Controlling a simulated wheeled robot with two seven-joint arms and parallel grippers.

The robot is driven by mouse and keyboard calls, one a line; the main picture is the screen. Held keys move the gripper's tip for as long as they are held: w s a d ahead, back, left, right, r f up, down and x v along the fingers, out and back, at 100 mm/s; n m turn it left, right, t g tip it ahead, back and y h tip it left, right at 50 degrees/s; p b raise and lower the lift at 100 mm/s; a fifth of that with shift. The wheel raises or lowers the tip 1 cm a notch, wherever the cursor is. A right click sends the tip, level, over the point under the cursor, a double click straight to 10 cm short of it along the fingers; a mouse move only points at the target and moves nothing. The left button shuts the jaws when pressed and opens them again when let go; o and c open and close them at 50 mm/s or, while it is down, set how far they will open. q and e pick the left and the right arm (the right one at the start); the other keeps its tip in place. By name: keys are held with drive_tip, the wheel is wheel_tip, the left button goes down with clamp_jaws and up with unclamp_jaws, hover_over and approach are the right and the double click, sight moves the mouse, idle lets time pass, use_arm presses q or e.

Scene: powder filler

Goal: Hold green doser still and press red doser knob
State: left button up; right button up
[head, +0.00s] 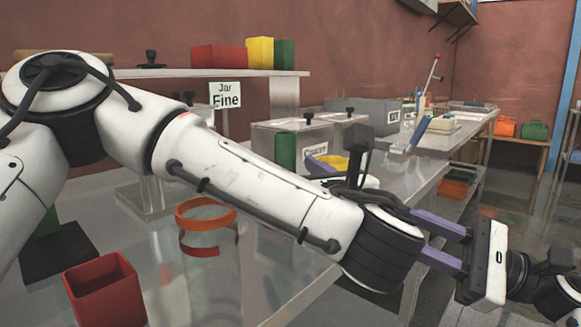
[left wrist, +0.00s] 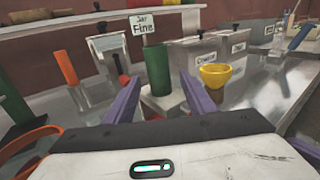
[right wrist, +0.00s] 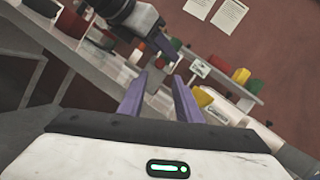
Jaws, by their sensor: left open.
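A green upright cylinder (left wrist: 157,68), which looks like the green doser, stands on a pale base just beyond and between the spread fingers of my left gripper (left wrist: 160,78). It also shows in the head view (head: 286,150), left of a purple left fingertip (head: 317,166); my left forearm hides the rest. A red-orange cylinder (left wrist: 66,67), probably the red doser, stands further left in the left wrist view; its knob is not clear. My right gripper (head: 438,243) is open and empty at the right; its parted fingers show in the right wrist view (right wrist: 160,78).
A yellow bowl (left wrist: 215,73) is just right of my left gripper. An orange ring (head: 205,212) and an open red container (head: 105,290) are on the near left. A "Jar Fine" sign (head: 225,95) and lidded metal bins (head: 390,119) stand behind. My left arm crosses the view.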

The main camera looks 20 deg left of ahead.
use_arm(q)
drive_tip(key=shift+w+a, duration=0.5)
drive_tip(key=c, duration=1.3)
clamp_jaws()
use_arm(e)
clamp_jaws()
